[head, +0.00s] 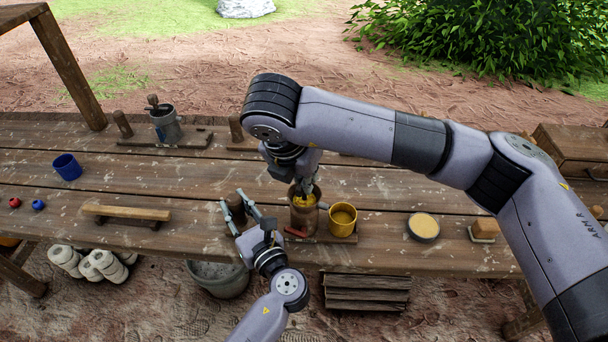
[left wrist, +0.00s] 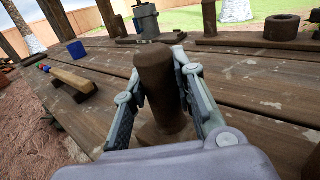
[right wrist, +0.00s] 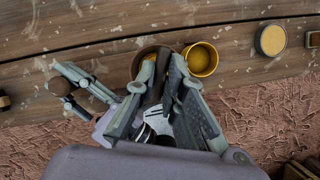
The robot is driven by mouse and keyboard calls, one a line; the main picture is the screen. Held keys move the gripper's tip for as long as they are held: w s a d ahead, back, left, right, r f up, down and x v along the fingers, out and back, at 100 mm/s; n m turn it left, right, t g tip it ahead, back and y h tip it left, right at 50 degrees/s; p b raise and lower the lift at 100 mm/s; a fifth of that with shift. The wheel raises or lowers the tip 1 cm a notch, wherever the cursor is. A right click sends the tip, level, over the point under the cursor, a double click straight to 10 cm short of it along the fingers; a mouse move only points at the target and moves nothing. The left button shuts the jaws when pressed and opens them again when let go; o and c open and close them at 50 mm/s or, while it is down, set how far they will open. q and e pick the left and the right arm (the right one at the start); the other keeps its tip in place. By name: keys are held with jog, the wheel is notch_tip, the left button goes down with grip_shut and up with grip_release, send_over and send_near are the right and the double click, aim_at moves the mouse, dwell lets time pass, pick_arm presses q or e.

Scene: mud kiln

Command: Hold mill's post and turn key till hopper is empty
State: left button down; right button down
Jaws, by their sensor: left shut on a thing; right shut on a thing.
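The mill (head: 304,221) is a brown cylinder on a wooden base, with yellow material showing in its open top in the head view. Its wooden post (left wrist: 157,85) stands upright between the fingers of my left gripper (head: 238,208), which is shut on it. The post's round top also shows in the right wrist view (right wrist: 60,86). My right gripper (head: 306,186) points down over the mill, shut on the key, a dark bar (right wrist: 153,92) between its fingers. The fingers hide most of the key and part of the hopper, so its fill level is unclear.
A yellow cup (head: 343,221) with yellow contents stands just right of the mill. A round dish (head: 423,228) and a brush-like block (head: 484,230) lie further right. A blue cup (head: 67,167), a wooden bar (head: 126,212) and a metal can (head: 166,126) are on the left.

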jog(key=shift+m, duration=0.7)
jog(key=c, duration=1.7)
grip_release()
jog(key=shift+o, duration=0.2)
jog(key=shift+a+r+h, duration=0.1)
jog(key=shift+h, duration=0.2)
jog(key=v, duration=1.1)
jog(key=shift+r, duration=0.35)
jog(key=shift+s, duration=0.1)
